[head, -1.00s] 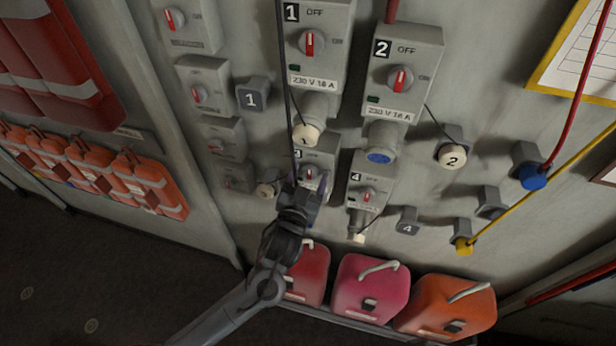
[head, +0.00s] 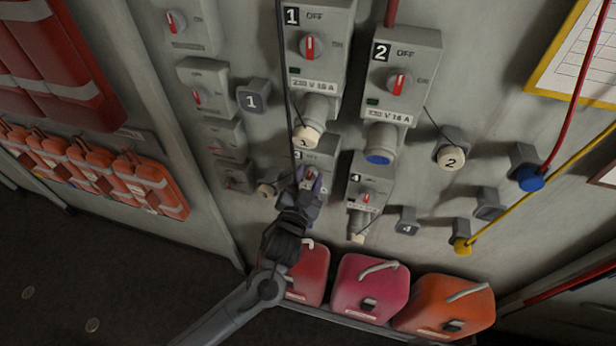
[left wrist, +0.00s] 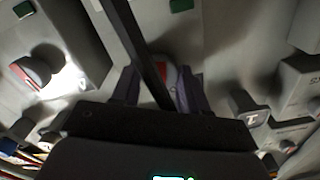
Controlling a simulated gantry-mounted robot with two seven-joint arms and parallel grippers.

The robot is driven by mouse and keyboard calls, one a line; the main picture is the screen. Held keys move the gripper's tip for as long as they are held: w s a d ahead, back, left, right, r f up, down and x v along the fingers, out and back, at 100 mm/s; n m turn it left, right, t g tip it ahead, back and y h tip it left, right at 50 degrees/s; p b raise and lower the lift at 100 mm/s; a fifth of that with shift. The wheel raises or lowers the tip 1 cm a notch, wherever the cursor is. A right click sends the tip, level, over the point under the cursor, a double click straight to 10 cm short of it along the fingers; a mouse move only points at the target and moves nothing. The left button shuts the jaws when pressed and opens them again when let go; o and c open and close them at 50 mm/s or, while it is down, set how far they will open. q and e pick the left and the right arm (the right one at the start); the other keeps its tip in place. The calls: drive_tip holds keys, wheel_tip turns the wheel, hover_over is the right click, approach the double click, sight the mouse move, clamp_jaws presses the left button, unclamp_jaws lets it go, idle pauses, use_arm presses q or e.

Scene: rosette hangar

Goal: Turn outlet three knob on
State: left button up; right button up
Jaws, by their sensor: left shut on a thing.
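The outlet three box (head: 322,150) sits on the wall below outlet one. Its small grey and red knob (head: 311,173) is partly hidden by my left gripper (head: 309,184). The gripper's fingers are at the knob, one on each side, and are shut on it. In the left wrist view the knob (left wrist: 171,74) shows grey and red between the two dark fingers (left wrist: 160,92), partly covered by a dark bar or cable. I cannot tell the knob's exact angle. My right gripper is not in view.
Outlet one (head: 322,22), outlet two (head: 408,52) and outlet four (head: 368,175) surround outlet three closely. A dark cable (head: 287,90) hangs past my left gripper. Red, pink (head: 370,288) and orange canisters stand below. Capped plugs and holders are at the right.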

use_arm(q)
drive_tip(key=m+p, duration=0.1)
drive_tip(key=m, duration=0.2)
drive_tip(key=shift+m, duration=0.4)
drive_tip(key=m+p, duration=0.1)
drive_tip(key=m, duration=0.3)
drive_tip(key=shift+r+p, duration=0.1)
drive_tip(key=shift+p, duration=0.25)
drive_tip(key=m+p, duration=0.1)
drive_tip(key=m, duration=0.3)
drive_tip(key=shift+m, duration=0.4)
drive_tip(key=shift+m+p, duration=0.65)
drive_tip(key=shift+m, duration=0.65)
drive_tip(key=o, duration=1.1)
drive_tip(key=shift+c, duration=0.2)
